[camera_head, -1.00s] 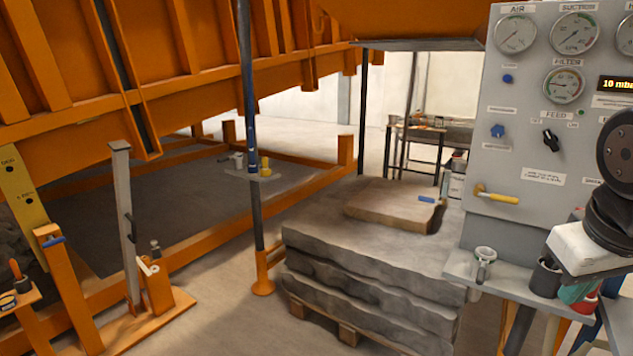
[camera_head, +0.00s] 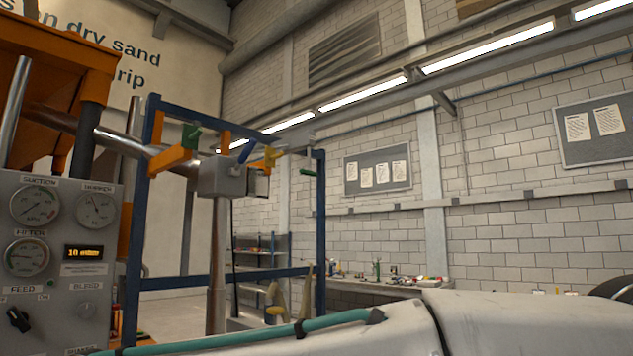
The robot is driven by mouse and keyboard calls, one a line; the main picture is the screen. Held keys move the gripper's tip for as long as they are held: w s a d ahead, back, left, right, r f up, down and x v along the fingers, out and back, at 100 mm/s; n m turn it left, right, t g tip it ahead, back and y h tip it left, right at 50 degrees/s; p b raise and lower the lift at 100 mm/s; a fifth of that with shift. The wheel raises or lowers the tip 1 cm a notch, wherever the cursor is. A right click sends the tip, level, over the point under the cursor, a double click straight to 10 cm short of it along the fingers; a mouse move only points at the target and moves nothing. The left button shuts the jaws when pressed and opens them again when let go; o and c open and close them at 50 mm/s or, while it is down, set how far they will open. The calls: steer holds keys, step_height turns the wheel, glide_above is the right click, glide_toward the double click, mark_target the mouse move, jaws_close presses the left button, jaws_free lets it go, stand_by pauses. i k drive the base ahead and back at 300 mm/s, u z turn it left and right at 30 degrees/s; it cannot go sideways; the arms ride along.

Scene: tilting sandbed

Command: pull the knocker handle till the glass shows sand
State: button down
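A blue upright frame (camera_head: 139,210) stands left of centre. A metal pipe (camera_head: 125,143) runs into a grey box (camera_head: 222,178) inside it. A small dark pane (camera_head: 258,184) on the box's right side may be the glass; I cannot make out sand in it. I cannot tell which of these, if any, is the knocker handle. My gripper is out of view.
A grey control panel (camera_head: 65,260) with gauges, a lit display and a black knob is at the left edge. An orange hopper-like structure (camera_head: 65,55) rises above it. A cluttered bench (camera_head: 375,287) and shelves (camera_head: 262,262) stand by the block wall. My pale arm crosses the bottom.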

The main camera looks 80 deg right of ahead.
mark_target(307, 172)
steer(key=z, duration=2.2)
